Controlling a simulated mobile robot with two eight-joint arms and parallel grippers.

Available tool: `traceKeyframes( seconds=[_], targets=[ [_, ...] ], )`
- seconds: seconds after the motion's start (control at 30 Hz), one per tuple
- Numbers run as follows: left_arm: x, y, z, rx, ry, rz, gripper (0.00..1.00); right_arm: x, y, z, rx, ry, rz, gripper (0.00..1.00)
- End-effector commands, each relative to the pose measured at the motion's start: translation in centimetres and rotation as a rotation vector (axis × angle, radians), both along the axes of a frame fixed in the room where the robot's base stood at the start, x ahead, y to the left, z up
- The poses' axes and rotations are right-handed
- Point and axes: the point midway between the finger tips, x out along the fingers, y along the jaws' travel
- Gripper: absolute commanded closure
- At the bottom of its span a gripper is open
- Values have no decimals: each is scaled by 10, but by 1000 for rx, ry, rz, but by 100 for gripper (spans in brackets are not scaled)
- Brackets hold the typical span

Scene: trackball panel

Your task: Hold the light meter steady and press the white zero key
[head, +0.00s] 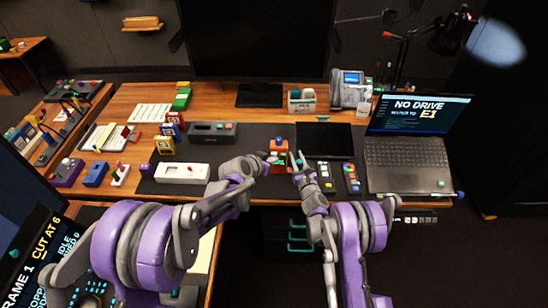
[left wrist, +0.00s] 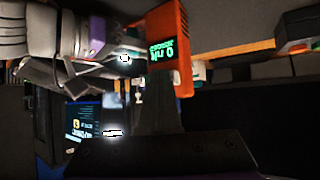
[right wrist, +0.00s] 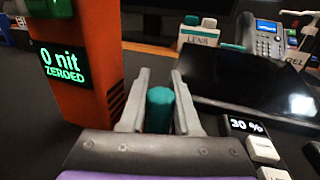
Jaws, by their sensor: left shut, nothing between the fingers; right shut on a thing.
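The light meter (head: 278,148) is orange and upright near the desk's front edge. In the right wrist view the meter (right wrist: 88,80) stands at the left, and its screen reads "0 nit ZEROED" in green. In the left wrist view the meter (left wrist: 183,40) appears upside down with the same reading. I cannot make out the white zero key. My left gripper (head: 266,161) is shut and empty, close to the meter; I cannot tell whether it touches. My right gripper (right wrist: 160,80) is shut on a teal cylinder (right wrist: 160,108), just right of the meter.
A dark flat panel (head: 327,140) lies behind my right gripper. A laptop (head: 408,152) stands further right. A white box (head: 182,173) lies left.

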Motion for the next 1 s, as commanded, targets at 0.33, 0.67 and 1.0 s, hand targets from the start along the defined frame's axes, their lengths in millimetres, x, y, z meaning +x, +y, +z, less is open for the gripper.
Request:
traceKeyframes(
  seconds=[0.33, 0.67, 1.0],
  targets=[
    [-17, 0, 0, 0, 0, 0, 100, 0, 0, 0, 0, -1, 1, 100],
    [-18, 0, 0, 0, 0, 0, 100, 0, 0, 0, 1, 0, 0, 100],
    [-42, -1, 0, 0, 0, 0, 100, 0, 0, 0, 0, 0, 0, 100]
  ],
)
